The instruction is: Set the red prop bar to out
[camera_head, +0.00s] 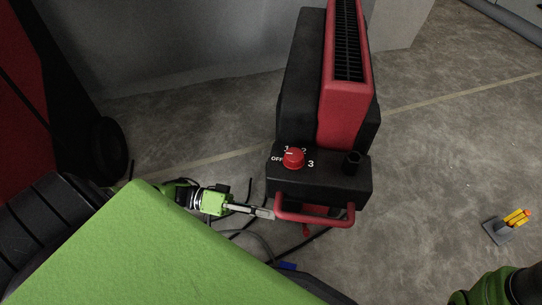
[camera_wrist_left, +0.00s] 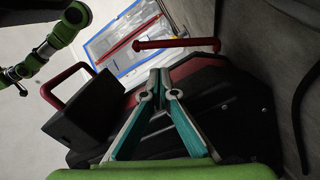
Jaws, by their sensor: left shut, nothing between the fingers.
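A red U-shaped bar (camera_head: 315,221) sticks out from the front of the black and red machine (camera_head: 318,185). My left gripper (camera_head: 268,213) is shut and empty, its tips at the left end of this bar; I cannot tell whether they touch. In the left wrist view the shut fingers (camera_wrist_left: 156,82) point at the machine's black and red body (camera_wrist_left: 225,105). One red bar (camera_wrist_left: 178,43) lies just beyond the tips, and another red bar (camera_wrist_left: 58,84) is at the left. I cannot tell which is the prop bar. My right gripper is not in view.
A red knob (camera_head: 293,158) with OFF to 3 marks and a black knob (camera_head: 352,162) sit on top of the machine. Dark cables (camera_head: 300,243) lie below the bar. A small yellow and orange object (camera_head: 514,219) stands at the right. Floor between is clear.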

